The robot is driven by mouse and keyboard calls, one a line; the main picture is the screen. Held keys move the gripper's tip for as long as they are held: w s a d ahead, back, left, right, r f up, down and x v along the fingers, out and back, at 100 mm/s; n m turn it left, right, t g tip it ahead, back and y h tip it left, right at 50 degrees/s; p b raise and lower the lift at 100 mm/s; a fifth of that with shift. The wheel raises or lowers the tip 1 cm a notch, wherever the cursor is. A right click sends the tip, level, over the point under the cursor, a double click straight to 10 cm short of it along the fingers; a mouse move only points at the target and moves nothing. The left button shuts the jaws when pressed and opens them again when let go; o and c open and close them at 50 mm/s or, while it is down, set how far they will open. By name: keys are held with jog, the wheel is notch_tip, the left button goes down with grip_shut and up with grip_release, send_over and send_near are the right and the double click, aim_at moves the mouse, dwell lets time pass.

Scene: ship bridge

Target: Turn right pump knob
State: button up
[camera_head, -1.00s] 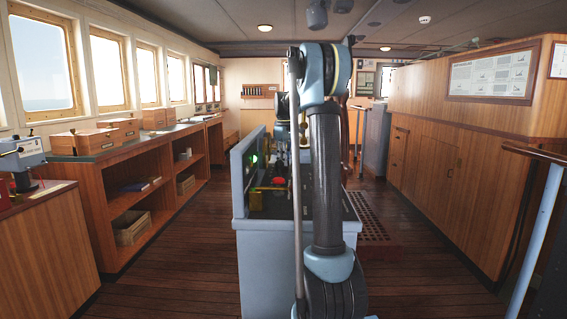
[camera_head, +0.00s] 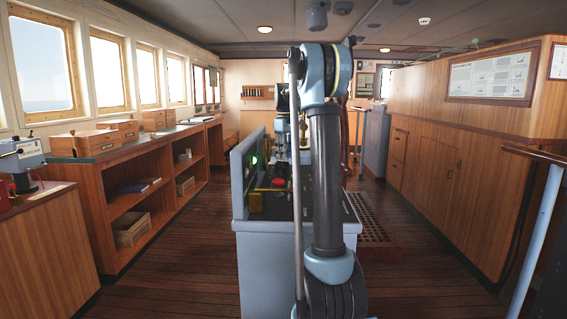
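A light blue-grey control console (camera_head: 262,262) stands in the middle of the deck, directly in front of me. Its dark top carries several small controls, among them a red one (camera_head: 277,183). A green light (camera_head: 254,160) glows on the inner face of its raised left panel (camera_head: 240,180). I cannot tell which control is the right pump knob; much of the console top is behind my arm. The far end of my arm reaches over the console. My gripper is small and mostly hidden there, so its fingers and any contact cannot be made out.
Wooden shelves and a counter (camera_head: 95,150) run under the windows at left. A tall wooden cabinet (camera_head: 440,185) fills the right side, with a handrail (camera_head: 535,240) near me. A grating (camera_head: 375,225) lies right of the console.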

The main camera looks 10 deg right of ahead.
notch_tip(320, 180, up, 8)
dwell(0.4)
